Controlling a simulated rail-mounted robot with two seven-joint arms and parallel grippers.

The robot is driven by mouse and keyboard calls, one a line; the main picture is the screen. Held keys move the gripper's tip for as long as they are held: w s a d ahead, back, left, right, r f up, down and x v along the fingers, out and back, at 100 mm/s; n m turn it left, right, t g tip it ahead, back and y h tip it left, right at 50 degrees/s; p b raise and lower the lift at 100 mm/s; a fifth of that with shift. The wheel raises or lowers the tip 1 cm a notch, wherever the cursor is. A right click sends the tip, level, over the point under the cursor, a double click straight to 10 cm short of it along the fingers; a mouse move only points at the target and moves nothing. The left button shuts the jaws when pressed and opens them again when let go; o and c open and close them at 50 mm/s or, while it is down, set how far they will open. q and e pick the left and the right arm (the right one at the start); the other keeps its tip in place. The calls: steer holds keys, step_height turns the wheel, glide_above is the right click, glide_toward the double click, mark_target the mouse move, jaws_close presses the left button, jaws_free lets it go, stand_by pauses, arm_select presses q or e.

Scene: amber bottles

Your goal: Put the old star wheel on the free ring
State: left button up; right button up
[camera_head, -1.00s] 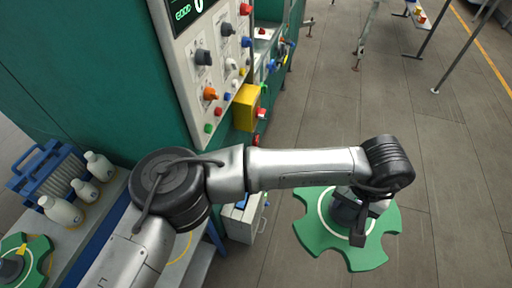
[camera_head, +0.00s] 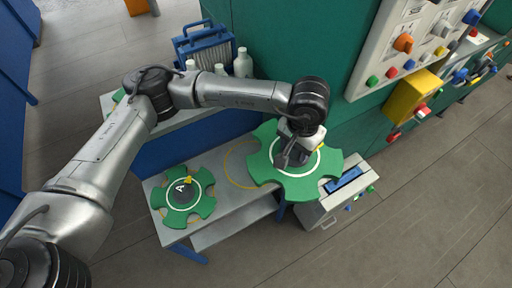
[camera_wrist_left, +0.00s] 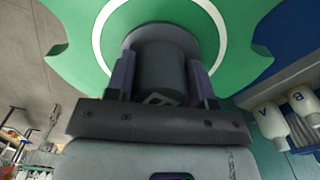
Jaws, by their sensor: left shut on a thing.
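My left gripper (camera_head: 290,150) is shut on the dark hub of a large green star wheel (camera_head: 325,165) with a white circle. The wheel hangs over the right end of the grey bench (camera_head: 228,212), sticking out past its edge. In the left wrist view the two fingers (camera_wrist_left: 161,82) clasp the hub on both sides, with the green wheel (camera_wrist_left: 240,62) beyond. A yellow ring (camera_head: 226,160) is marked on the bench, partly hidden by the held wheel. A smaller green star wheel (camera_head: 204,205) marked A sits on the bench to the left. My right gripper is not in view.
White bottles (camera_head: 243,63) and a blue crate (camera_head: 203,50) stand on a shelf behind the bench. A grey box with a blue handle (camera_head: 343,181) is right of the bench. A control panel (camera_head: 375,57) and yellow box (camera_head: 408,95) are at the upper right.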

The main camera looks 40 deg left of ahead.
arm_select(q)
steer(key=shift+n, duration=0.7)
steer(key=shift+w+a+f+b, duration=0.5)
steer(key=shift+a+f+b, duration=0.35)
steer(key=shift+a+f, duration=2.75)
steer(key=shift+w+a+f+b, duration=0.7)
steer(key=shift+a+f, duration=1.65)
steer(key=shift+f, duration=2.4)
steer(key=shift+w+a+f+b, duration=0.35)
steer(key=shift+a+f+b, duration=0.6)
steer(key=shift+a+f, duration=2.65)
steer(key=shift+d+f+b, duration=0.2)
steer(key=shift+f+b, duration=0.25)
steer(key=shift+f, duration=0.25)
steer(key=shift+d+f+b, duration=0.2)
steer(key=shift+f+b, duration=0.2)
steer(key=shift+f, duration=0.3)
steer(key=shift+d+f+b, duration=0.2)
steer(key=shift+f+b, duration=0.25)
steer(key=shift+f, duration=0.25)
steer(key=shift+f+b, duration=0.35)
steer(key=shift+b, duration=0.1)
steer(key=o, duration=1)
steer(key=shift+o, duration=0.8)
